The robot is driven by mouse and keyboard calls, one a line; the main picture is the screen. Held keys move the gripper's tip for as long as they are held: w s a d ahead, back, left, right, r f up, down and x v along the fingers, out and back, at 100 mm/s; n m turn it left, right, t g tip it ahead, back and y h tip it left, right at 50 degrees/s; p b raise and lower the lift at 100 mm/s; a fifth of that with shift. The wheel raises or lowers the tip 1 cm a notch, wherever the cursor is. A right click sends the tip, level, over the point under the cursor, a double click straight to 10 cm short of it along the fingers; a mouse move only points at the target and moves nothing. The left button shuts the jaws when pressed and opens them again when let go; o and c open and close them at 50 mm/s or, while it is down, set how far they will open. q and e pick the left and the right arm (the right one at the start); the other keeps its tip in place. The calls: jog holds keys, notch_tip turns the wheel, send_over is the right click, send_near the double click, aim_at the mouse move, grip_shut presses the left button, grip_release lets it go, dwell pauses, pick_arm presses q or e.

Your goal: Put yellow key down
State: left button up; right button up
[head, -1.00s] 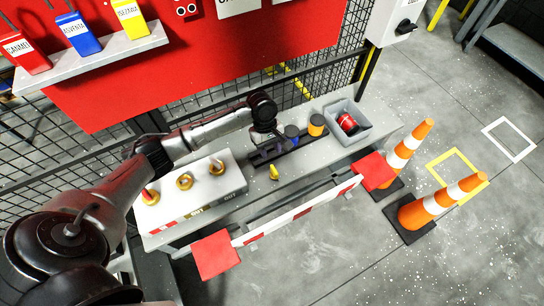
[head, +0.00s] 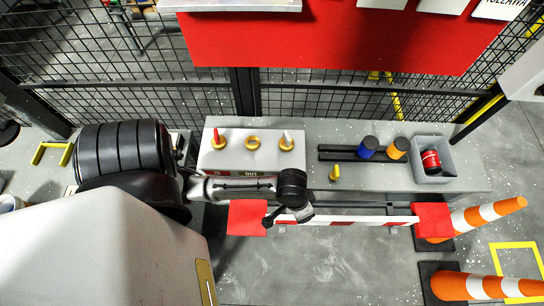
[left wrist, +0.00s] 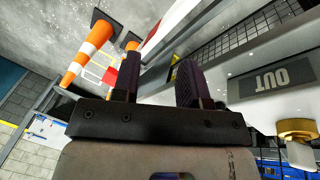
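The yellow key (head: 335,172) stands on the grey bench (head: 465,178), near its front edge and to the right of the white box (head: 240,160). My left gripper (head: 290,218) is in front of the bench, to the left of the key and apart from it. In the left wrist view its two fingers (left wrist: 158,80) are spread with nothing held between them. A small yellow patch shows beyond the fingers; I cannot tell what it is. My right gripper is in neither view.
The white box has three brass rings, with red and white pieces on the outer ones. A dark rail with blue (head: 368,146) and orange (head: 398,148) cylinders and a grey bin (head: 447,165) stand to the right. A striped barrier (head: 345,221) and cones (head: 480,287) stand in front.

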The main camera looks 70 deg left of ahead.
pick_arm(q)
jog(key=s+a+r+m+t+y, duration=0.1)
jog(key=s+a+r+m+y, duration=0.1)
jog(key=s, duration=0.6)
jog(key=shift+s+r+m, duration=0.3)
jog(key=shift+r+m, duration=0.4)
